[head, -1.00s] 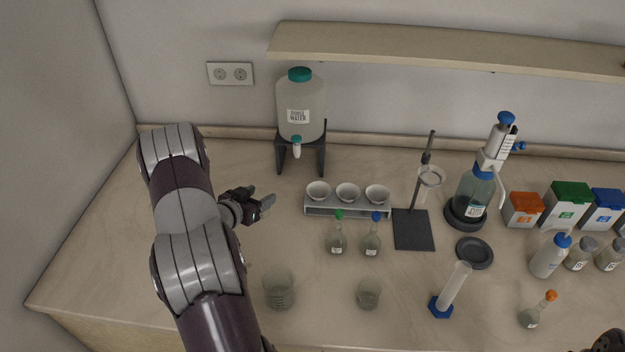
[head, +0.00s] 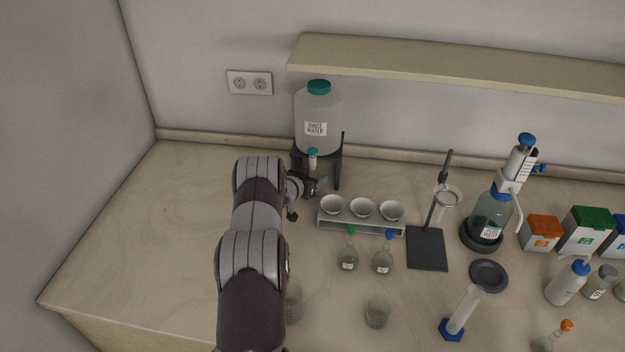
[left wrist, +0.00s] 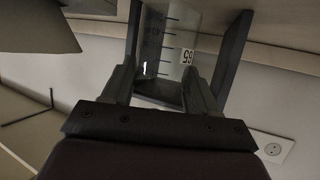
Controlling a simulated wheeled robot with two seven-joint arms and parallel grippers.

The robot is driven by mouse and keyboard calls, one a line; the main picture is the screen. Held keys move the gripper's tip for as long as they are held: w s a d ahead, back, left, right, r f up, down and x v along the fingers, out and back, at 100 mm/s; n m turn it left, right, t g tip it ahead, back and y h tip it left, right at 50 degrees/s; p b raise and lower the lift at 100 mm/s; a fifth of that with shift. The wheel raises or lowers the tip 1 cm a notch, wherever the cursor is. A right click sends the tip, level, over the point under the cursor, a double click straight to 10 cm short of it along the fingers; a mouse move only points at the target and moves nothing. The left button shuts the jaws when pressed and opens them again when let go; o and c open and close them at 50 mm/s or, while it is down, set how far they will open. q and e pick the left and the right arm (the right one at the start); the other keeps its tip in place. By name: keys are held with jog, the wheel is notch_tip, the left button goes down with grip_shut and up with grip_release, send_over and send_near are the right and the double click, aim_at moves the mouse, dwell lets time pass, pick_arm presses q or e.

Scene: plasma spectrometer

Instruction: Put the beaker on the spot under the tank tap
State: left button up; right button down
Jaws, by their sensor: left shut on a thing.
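My left gripper (head: 316,188) is at the front of the tank stand, below the tap (head: 313,160) of the rinse water tank (head: 318,120). In the left wrist view its fingers (left wrist: 160,88) are shut on a clear beaker (left wrist: 172,42) with dark graduation marks and a white number label. The dark stand legs show on both sides of the beaker there. In the head view the held beaker is barely distinguishable, and the spot under the tap is hidden. I cannot tell whether the beaker touches the counter. My right gripper is not in view.
A rack with several white bowls (head: 362,208) stands close right of the gripper. Two capped flasks (head: 348,260), a glass beaker (head: 378,311) and a ring stand (head: 427,250) are farther right. Another glass vessel (head: 293,302) is partly behind my arm. The left counter is clear.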

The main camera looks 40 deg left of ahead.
pick_arm(q)
jog(key=shift+f, duration=0.65)
jog(key=shift+w+f, duration=0.1)
jog(key=shift+f, duration=0.25)
jog(key=shift+a+f, duration=0.1)
jog(key=shift+f, duration=0.15)
jog(key=o, duration=1.1)
jog(key=shift+r, duration=0.3)
jog(key=b+v, duration=0.1)
jog(key=v, duration=1.1)
